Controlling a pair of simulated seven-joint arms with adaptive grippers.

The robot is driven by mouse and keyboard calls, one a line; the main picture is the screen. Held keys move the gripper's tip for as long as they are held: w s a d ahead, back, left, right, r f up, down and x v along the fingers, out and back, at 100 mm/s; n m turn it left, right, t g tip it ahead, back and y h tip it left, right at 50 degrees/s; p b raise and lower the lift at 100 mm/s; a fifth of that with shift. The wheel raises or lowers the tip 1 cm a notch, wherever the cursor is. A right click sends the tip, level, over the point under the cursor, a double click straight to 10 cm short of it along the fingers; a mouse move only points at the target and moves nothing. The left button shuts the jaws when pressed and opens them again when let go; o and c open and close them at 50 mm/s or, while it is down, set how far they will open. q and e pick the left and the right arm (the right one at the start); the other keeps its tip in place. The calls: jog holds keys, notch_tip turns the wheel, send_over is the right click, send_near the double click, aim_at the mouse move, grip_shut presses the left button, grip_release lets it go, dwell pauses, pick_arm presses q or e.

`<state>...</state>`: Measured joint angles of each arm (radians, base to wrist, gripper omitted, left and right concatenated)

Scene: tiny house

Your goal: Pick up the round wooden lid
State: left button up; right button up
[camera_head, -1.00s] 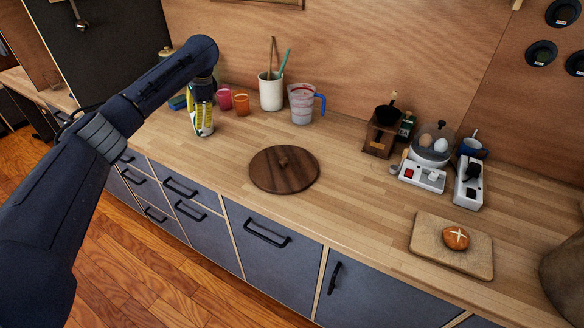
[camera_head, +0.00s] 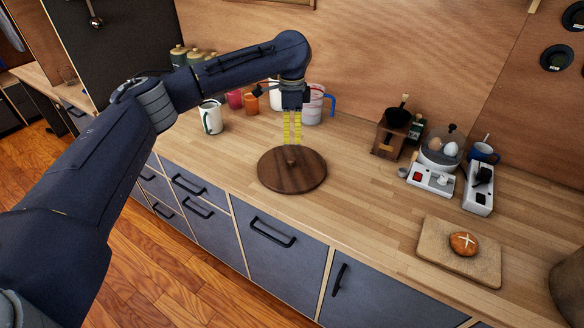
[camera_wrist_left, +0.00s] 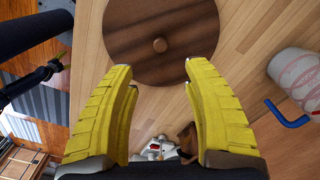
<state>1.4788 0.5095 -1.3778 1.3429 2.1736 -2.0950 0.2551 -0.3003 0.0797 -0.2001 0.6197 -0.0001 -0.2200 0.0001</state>
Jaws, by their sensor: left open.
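The round wooden lid (camera_head: 292,178) is dark brown with a small knob in its middle. It lies flat on the wooden counter. My left gripper (camera_head: 291,142) points down over the lid's back part, its yellow fingers near the knob in the head view. In the left wrist view the lid (camera_wrist_left: 150,18) lies beyond the fingertips, with the knob (camera_wrist_left: 160,45) centred between the lines of the fingers. The left gripper (camera_wrist_left: 158,66) is open and empty. I cannot tell the exact height of the fingers above the lid.
A measuring jug (camera_head: 314,105) with a blue handle stands close behind the left gripper. A white mug (camera_head: 211,118) and coloured cups stand to the left. A grinder (camera_head: 390,135), an egg cooker (camera_head: 436,160) and a board (camera_head: 440,250) with bread are to the right. Counter right of the lid is clear.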

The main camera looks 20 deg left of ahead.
aim_at(292, 159)
pick_arm(q)
jog(key=shift+f, duration=5.65)
grip_shut()
jog(key=shift+w, duration=0.1)
